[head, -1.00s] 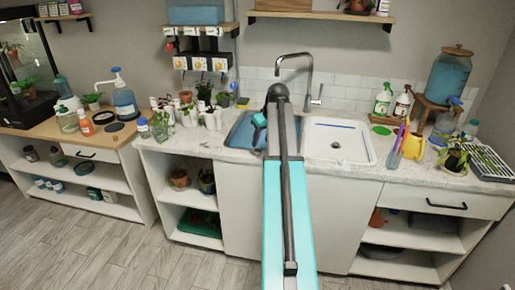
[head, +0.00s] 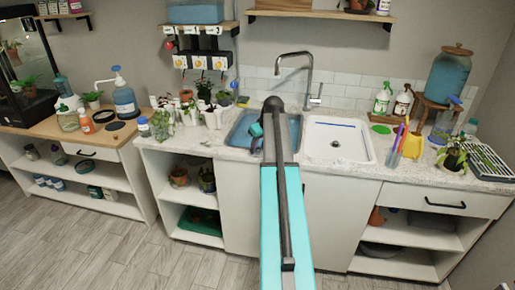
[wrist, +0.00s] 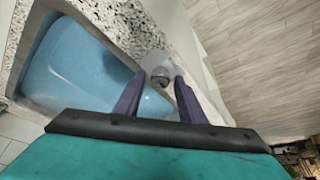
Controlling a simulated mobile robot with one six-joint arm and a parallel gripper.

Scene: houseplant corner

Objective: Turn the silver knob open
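A round silver knob (wrist: 160,76) shows in the wrist view on a pale surface beside the blue basin (wrist: 80,65). My gripper (wrist: 159,80) has its two purple fingers spread, with the knob seen between their tips. No contact is visible, and I cannot tell how far beyond the tips the knob lies. The knob is not visible there; my arm covers part of that area.
The white basin (head: 338,152) is right of my arm, with the tall faucet (head: 296,56) behind. Potted plants and cups (head: 190,110) crowd the counter left of the sink. A pen cup (head: 394,153) and yellow can (head: 413,146) stand to the right.

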